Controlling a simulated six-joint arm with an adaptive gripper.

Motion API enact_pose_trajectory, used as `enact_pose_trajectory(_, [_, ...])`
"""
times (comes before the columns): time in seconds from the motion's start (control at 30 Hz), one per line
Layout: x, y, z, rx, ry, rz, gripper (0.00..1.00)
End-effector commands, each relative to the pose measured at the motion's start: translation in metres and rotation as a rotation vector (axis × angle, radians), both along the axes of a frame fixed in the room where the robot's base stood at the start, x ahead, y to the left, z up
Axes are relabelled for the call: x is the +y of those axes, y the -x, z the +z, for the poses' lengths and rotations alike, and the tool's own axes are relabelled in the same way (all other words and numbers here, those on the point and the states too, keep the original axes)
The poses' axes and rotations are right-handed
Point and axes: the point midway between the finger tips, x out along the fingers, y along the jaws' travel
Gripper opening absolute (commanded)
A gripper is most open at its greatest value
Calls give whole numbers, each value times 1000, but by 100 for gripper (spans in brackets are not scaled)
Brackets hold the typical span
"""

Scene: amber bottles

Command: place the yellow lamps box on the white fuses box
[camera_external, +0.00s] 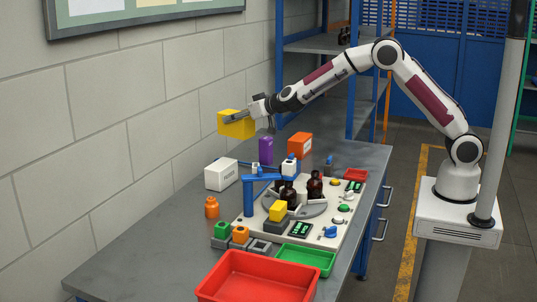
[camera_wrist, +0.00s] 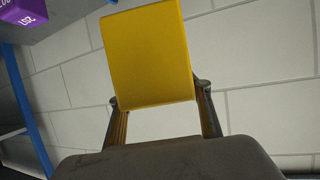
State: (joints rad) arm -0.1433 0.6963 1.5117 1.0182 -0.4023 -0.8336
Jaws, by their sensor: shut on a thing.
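The yellow lamps box (camera_external: 236,125) is held up in the air in front of the wall, well above the table. My gripper (camera_external: 240,117) is shut on it. In the wrist view the yellow box (camera_wrist: 146,52) sits between the two fingers of my gripper (camera_wrist: 160,108), tilted slightly; no label shows on the face seen there. The white fuses box (camera_external: 221,175) stands on the table near its left edge, below and a little to the left of the held box. Its top is bare, and it is apart from the yellow box.
A purple box (camera_external: 266,150) and an orange box (camera_external: 300,145) stand to the right of the white box. An orange bottle (camera_external: 211,207) stands in front of it. A blue post fixture (camera_external: 250,195) rises from the panel with amber bottles (camera_external: 315,187). A red tray (camera_external: 255,278) lies at the front.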

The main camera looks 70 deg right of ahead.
Motion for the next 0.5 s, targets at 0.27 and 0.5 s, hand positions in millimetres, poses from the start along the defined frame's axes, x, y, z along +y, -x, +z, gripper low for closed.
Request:
enact_pose_trajectory(0.27, [37, -15, 11, -1, 1, 154, 21])
enact_pose_trajectory(0.5, [48, -15, 8, 0, 0, 204, 21])
